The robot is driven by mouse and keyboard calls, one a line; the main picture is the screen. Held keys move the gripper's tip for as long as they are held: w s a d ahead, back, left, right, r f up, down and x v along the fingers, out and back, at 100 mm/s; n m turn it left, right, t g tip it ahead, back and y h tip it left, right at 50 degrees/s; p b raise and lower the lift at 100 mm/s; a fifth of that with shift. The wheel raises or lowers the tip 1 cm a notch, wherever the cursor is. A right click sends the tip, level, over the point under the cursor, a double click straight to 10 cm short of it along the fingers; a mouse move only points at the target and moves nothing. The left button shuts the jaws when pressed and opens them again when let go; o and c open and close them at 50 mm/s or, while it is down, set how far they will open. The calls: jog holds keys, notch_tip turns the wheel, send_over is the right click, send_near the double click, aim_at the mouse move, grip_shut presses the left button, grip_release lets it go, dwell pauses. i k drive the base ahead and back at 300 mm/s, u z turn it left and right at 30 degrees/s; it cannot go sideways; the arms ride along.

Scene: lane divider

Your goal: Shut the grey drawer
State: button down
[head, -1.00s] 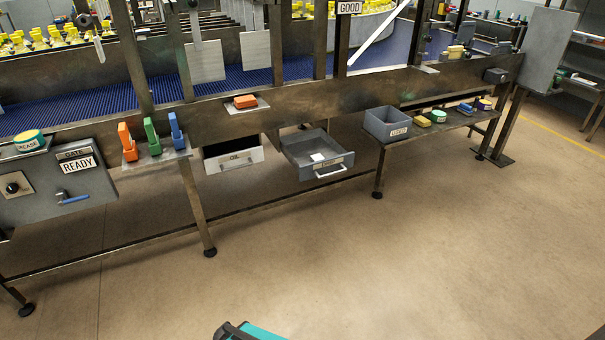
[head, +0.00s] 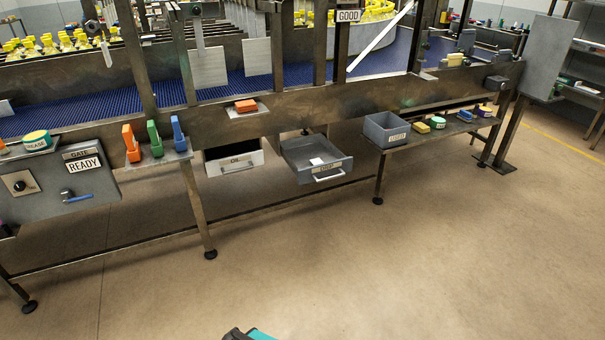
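The grey drawer (head: 322,170) hangs under the conveyor frame, right of centre in the head view. It is pulled out, with its open top showing. A small white item (head: 318,161) lies inside it. Its light handle (head: 329,178) is on the front panel, beneath a label. A small dark and teal part of my own body shows at the bottom edge. My gripper's fingers are not in view, and nothing touches the drawer.
A white drawer labelled OIL (head: 235,162) is left of the grey one, also partly out. A shelf leg (head: 379,172) stands right of it. A grey bin (head: 385,129) sits on the right shelf. The floor in front is clear.

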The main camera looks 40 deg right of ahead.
aim_at(297, 153)
jog(key=z, duration=0.1)
jog(key=i, duration=0.95)
jog(key=u, duration=0.05)
